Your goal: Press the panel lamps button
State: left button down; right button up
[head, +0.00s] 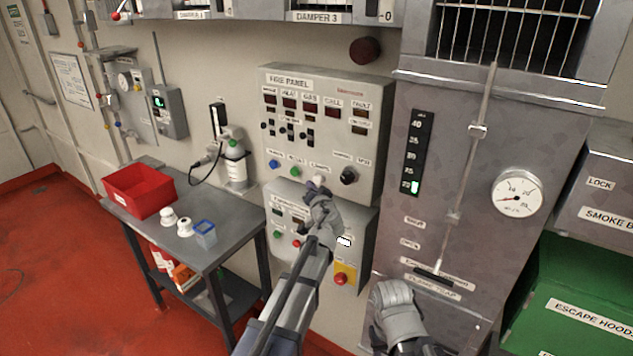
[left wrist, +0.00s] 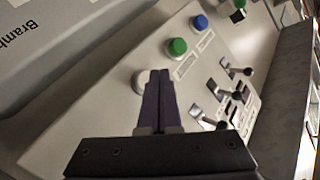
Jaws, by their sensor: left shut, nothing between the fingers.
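The fire panel (head: 372,90) is a grey wall box with a blue button, a green button and a white button in a row. My left gripper (head: 313,187) is shut and empty. Its dark fingertips (left wrist: 160,73) are right beside the white button and overlap its edge in the left wrist view. I cannot tell whether they touch it. The green button (left wrist: 177,47) is just past the tips. My right gripper's fingers do not show.
The blue button (left wrist: 200,22), several toggle switches (left wrist: 235,70) and a black rotary knob (head: 348,176) are close by. A lower panel (head: 362,222) with a red button on yellow (head: 341,279) sits beneath. A table (head: 218,252) stands left.

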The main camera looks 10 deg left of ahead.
pick_arm(q)
jog(key=s, duration=0.1)
jog(key=s+a, duration=0.1)
jog(key=s, duration=0.2)
jog(key=shift+s+a, duration=0.2)
jog(key=shift+a, duration=0.1)
dwell(0.4)
jog(key=s+d+f+n+g+h+b, duration=0.1)
jog(key=s+d+f+g, duration=0.25)
jog(key=s+f, duration=0.45)
jog(key=s+d+f+n+g+h, duration=0.1)
jog(key=s+d+f+g, duration=0.2)
jog(key=s+f+g, duration=0.35)
jog(key=s+d+f+m+g+h, duration=0.1)
jog(key=s+d+f+g+h, duration=0.1)
jog(key=s+d, duration=0.3)
jog(key=s+d+f+m+g+h, duration=0.1)
jog(key=s+d+f+m+g, duration=0.1)
jog(key=s, duration=1.2)
jog(key=d+f+g, duration=0.1)
jog(key=d+f, duration=0.1)
jog(key=d, duration=0.1)
jog(key=shift+s+h+b, duration=0.3)
jog(key=shift+h+b, duration=0.05)
jog(key=shift+h, duration=0.05)
jog(key=c, duration=1.6)
grip_release()
